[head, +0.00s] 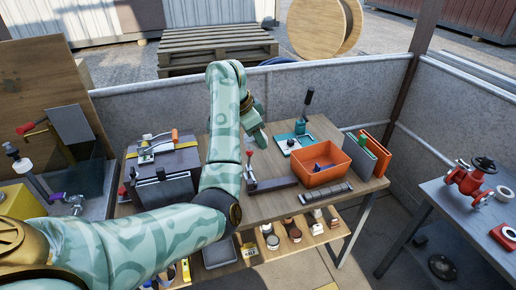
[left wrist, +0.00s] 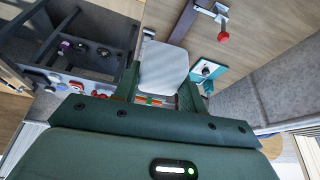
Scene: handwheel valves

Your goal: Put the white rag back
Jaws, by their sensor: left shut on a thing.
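My left gripper (left wrist: 160,88) shows its two dark green fingers in the left wrist view. It is shut on a flat, pale grey-white piece that looks like the white rag (left wrist: 163,66), held between the fingers above the wooden bench. In the head view my left arm reaches over the bench (head: 262,207), and its hand (head: 251,115) points down behind the clamp with the red knob. My right gripper is not in view.
A red-knobbed clamp (head: 250,154) and a dark box (head: 165,188) are near my arm. A red valve (head: 467,181) sits on the right table.

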